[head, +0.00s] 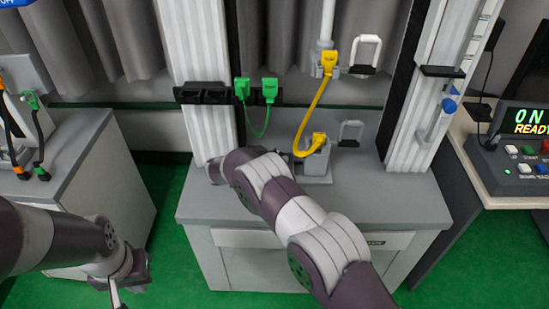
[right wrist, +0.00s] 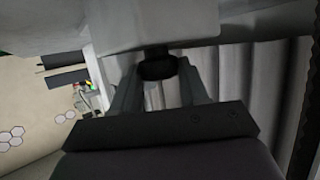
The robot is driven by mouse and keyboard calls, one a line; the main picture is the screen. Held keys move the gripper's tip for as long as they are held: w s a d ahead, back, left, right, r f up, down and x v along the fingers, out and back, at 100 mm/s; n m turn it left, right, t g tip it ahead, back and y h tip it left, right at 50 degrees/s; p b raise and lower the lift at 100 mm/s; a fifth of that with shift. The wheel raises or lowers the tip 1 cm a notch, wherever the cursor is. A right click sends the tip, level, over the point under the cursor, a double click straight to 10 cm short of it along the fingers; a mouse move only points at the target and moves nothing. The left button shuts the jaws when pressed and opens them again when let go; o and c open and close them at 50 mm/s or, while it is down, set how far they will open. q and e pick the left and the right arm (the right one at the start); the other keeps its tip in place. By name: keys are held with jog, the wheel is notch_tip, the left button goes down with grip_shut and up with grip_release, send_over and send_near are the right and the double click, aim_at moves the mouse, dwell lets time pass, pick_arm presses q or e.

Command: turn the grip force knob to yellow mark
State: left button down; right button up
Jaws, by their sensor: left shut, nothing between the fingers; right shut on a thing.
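My right gripper (right wrist: 158,80) is shut on a dark round knob (right wrist: 157,65) in the right wrist view, one finger on each side. The knob sits on the underside of a pale grey block (right wrist: 155,25) in that view. In the head view my right arm reaches to the grey fixture (head: 316,163) on the cabinet and hides the knob and the right gripper. I cannot make out the yellow mark or a pointer on the knob. My left gripper (head: 116,297) is shut and empty at the lower left, over the green floor.
A yellow cable (head: 316,100) links the upper fixture and the lower one. Green plugs (head: 257,90) hang left of it. White columns (head: 434,80) flank the grey cabinet top (head: 405,200). A control box (head: 515,145) with a lit display stands at the right.

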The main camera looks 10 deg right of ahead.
jog(key=shift+w+r, duration=0.1)
jog(key=o, duration=1)
jog(key=shift+o, duration=0.2)
jog(key=v, duration=1.2)
jog(key=shift+s+a+p, duration=0.25)
jog(key=shift+p, duration=0.05)
